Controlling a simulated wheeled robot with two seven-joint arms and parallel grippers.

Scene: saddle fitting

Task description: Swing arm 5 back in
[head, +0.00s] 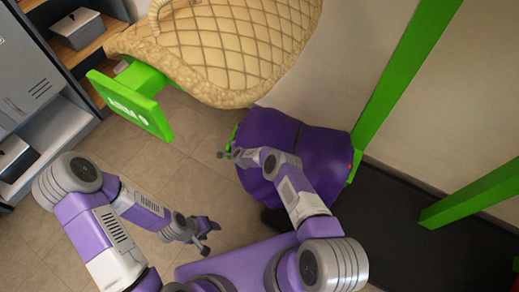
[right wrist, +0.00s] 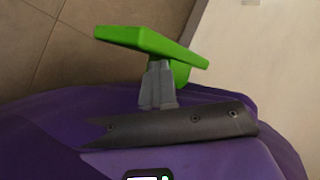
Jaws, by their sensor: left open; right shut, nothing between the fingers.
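A green swing arm (head: 132,102) with white lettering stands out under the quilted tan saddle pad; its number is hard to read. Another green arm end (head: 233,133) barely shows beside a purple cover. In the right wrist view a green plate (right wrist: 150,45) stands just beyond the fingers. My right gripper (head: 222,154) is shut and empty at the left side of the purple cover; its fingers (right wrist: 158,82) reach up to the plate, and I cannot tell if they touch. My left gripper (head: 211,236) is open and empty, low over the floor.
The purple cover (head: 318,150) hangs beside my right arm. The tan pad (head: 225,45) overhangs at the top. Green posts (head: 400,75) stand at the right, by a dark mat (head: 405,220). Grey shelving (head: 55,125) is at the left. Tiled floor (head: 185,130) between is clear.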

